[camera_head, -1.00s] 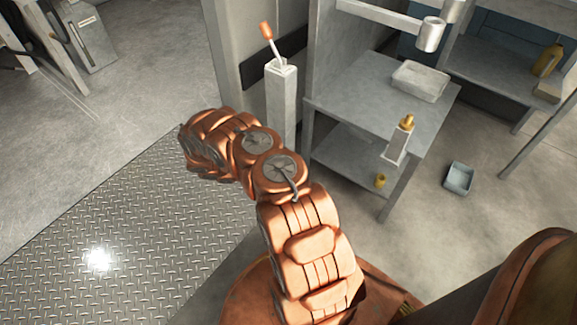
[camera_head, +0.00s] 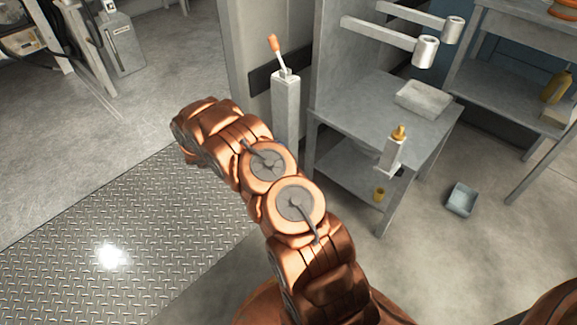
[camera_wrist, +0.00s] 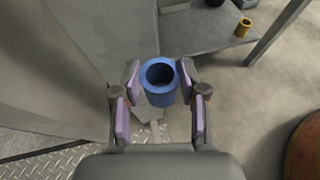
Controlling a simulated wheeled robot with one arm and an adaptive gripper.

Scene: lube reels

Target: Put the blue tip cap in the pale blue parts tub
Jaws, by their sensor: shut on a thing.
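The blue tip cap (camera_wrist: 158,96) is a short hollow cylinder, its open end facing the wrist camera. My gripper (camera_wrist: 159,78) is shut on it, with a pale purple pad on each side. In the head view my arm hides the gripper and the cap. A small pale blue-grey tub (camera_head: 462,199) stands on the floor right of the grey bench, well away from my arm. It looks empty, and I take it for the parts tub. I do not see it in the wrist view.
A grey post with an orange-tipped lever (camera_head: 286,110) stands beside my arm. Floor around the tub is clear.

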